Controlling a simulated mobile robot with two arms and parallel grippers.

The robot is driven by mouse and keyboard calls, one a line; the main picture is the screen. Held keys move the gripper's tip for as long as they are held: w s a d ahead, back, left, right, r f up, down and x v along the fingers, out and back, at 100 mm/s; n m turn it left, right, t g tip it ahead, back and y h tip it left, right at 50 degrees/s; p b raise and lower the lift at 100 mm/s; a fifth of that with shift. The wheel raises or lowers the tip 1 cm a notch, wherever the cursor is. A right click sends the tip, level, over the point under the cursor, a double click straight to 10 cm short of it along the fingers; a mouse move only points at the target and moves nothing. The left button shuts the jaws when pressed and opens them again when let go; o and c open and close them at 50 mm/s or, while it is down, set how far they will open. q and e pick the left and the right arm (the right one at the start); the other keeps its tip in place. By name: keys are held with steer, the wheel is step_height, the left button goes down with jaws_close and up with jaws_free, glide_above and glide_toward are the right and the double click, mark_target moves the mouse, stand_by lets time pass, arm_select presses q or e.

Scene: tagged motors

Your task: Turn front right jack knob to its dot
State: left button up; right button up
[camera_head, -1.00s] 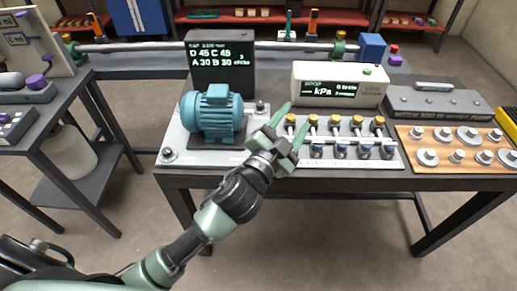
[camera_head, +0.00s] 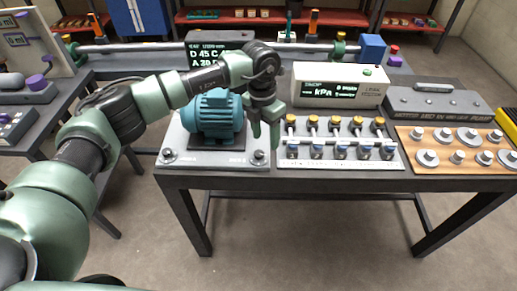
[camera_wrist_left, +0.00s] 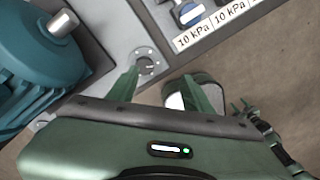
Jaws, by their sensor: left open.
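The blue-green motor (camera_head: 212,116) stands on a pale base plate (camera_head: 190,160) with jack knobs at its corners. The front right jack knob (camera_head: 260,157) is a small round grey knob on a dotted disc; it also shows in the left wrist view (camera_wrist_left: 147,66). My left gripper (camera_head: 265,143) points down just above and behind this knob in the head view. It is open and empty; in the left wrist view its fingers (camera_wrist_left: 160,80) reach toward the knob, one overlapping the disc's edge. I cannot tell whether they touch. The dot to match is too small to tell.
The front left knob (camera_head: 168,155) is clear. A panel of valves with kPa labels (camera_head: 340,160) stands close on the right. A dark display box (camera_head: 200,47) is behind the motor.

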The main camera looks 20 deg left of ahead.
mark_target(258, 153)
arm_select(q)
steer(key=shift+w+a+r+y, duration=0.1)
steer(key=shift+a+y, duration=0.05)
steer(key=shift+a, duration=0.35)
steer(key=shift+w+a+r+y, duration=0.1)
steer(key=shift+a+y, duration=0.05)
steer(key=shift+a, duration=0.3)
steer(key=shift+a+f, duration=0.2)
step_height(258, 153, down, 7)
steer(key=shift+d+f+p, duration=0.1)
steer(key=shift+p, duration=0.85)
jaws_close()
